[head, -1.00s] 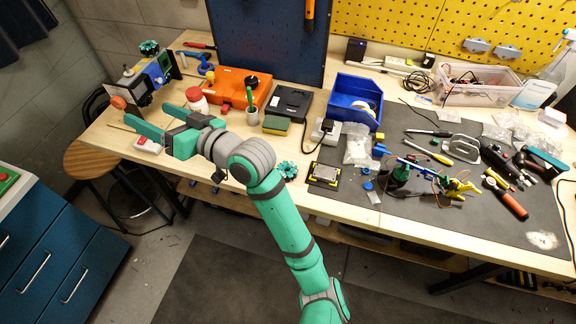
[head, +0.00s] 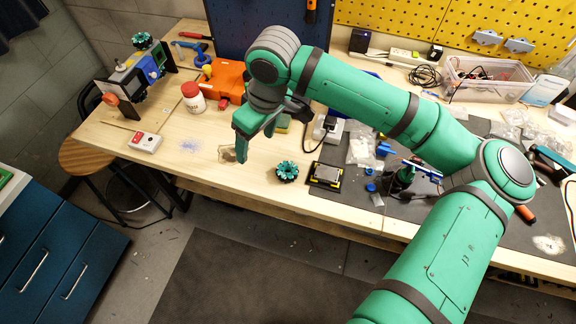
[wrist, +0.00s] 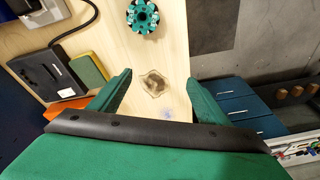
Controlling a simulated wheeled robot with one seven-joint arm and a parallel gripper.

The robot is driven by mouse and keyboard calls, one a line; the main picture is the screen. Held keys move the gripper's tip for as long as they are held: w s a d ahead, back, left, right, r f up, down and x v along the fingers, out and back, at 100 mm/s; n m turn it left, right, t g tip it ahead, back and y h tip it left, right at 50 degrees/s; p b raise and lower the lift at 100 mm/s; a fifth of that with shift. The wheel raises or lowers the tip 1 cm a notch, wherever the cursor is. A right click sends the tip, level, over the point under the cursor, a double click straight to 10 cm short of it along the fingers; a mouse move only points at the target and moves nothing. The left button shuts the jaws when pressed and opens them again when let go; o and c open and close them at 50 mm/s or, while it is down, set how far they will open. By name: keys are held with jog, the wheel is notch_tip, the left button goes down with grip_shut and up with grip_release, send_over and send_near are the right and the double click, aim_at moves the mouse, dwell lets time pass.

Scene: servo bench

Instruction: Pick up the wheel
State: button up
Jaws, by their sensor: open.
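A small teal wheel with a dark hub (head: 287,171) lies flat on the bare wood near the front edge of the bench. It also shows at the top of the wrist view (wrist: 143,16), beyond my fingertips. My gripper (head: 254,140) points down over the bench, left of and apart from this wheel. In the wrist view my gripper (wrist: 161,82) is open, with only bare wood and a brown stain between the fingers. A second, similar teal wheel (head: 142,40) sits on top of the blue device at the far left.
A white-and-red box (head: 145,142) and a white jar (head: 193,97) stand to the left. A black-and-yellow square plate (head: 325,175) lies just right of the near wheel. A sponge (wrist: 88,69) and black box (wrist: 50,75) are behind my gripper. My arm hides part of the right side.

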jog(key=d+h, duration=0.2)
jog(key=d, duration=0.4)
send_over(287, 166)
notch_tip(287, 166, down, 4)
jog(key=shift+s+d+f+m+g, duration=0.1)
jog(key=shift+s+f+m+g, duration=0.3)
jog(key=shift+f, duration=0.15)
jog(key=f, duration=0.4)
jog(key=shift+s, duration=0.2)
jog(key=shift+w+f, duration=0.1)
jog(key=shift+f, duration=0.4)
jog(key=shift+w, duration=0.1)
jog(key=c, duration=1.3)
